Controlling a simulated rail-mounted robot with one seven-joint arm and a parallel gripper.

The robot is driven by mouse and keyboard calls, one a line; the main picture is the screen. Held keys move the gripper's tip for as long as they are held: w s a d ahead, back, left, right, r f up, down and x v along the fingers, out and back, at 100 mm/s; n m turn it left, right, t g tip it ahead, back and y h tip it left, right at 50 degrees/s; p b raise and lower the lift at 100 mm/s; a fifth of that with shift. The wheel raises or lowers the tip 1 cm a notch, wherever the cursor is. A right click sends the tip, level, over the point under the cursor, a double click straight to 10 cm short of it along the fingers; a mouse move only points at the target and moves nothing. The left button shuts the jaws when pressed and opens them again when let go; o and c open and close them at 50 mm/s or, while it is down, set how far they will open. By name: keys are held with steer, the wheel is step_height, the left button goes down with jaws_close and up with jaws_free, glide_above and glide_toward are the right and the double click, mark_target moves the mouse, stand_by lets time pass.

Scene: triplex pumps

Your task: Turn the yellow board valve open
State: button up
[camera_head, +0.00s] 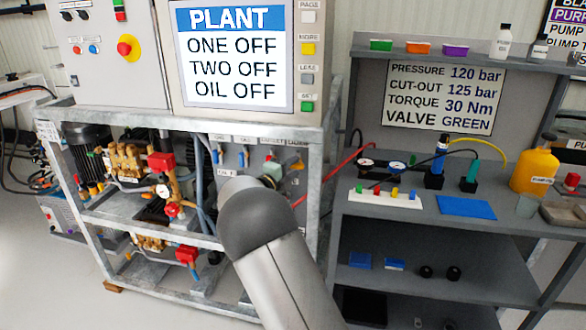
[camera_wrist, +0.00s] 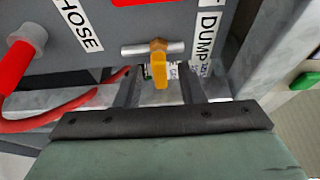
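The yellow board valve (camera_wrist: 159,62) shows in the wrist view as a small yellow lever on a short silver crosswise pipe (camera_wrist: 135,50). Its lever points down in the picture, across the pipe. A DUMP label (camera_wrist: 207,37) is to its right. My gripper (camera_wrist: 160,74) has its two dark fingers apart, one on each side of the lever, with visible gaps on both sides. No contact shows.
Two blue-handled valves (camera_head: 215,156) sit left of my wrist on the panel. A red hose (camera_wrist: 60,123) runs left of my gripper, near the HOSE label (camera_wrist: 77,24). The grey frame post (camera_head: 318,180) stands right of my wrist; a bench (camera_head: 430,215) is beyond.

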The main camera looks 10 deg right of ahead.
steer(key=shift+w+d, duration=0.25)
steer(key=shift+w, duration=0.05)
jaws_close()
steer(key=shift+n, duration=0.3)
steer(key=shift+s+d+f+n+t+y+b, duration=0.15)
steer(key=shift+n+t+y+b, duration=0.95)
steer(key=shift+n, duration=2.55)
steer(key=shift+w+f+n+t+y+b, duration=0.1)
steer(key=shift+n+t+y+b, duration=0.2)
steer(key=shift+n+t+b, duration=2.5)
steer(key=shift+s+d+f+n+t+y+b, duration=0.15)
steer(key=shift+n+y+b, duration=0.75)
steer(key=shift+n, duration=3.65)
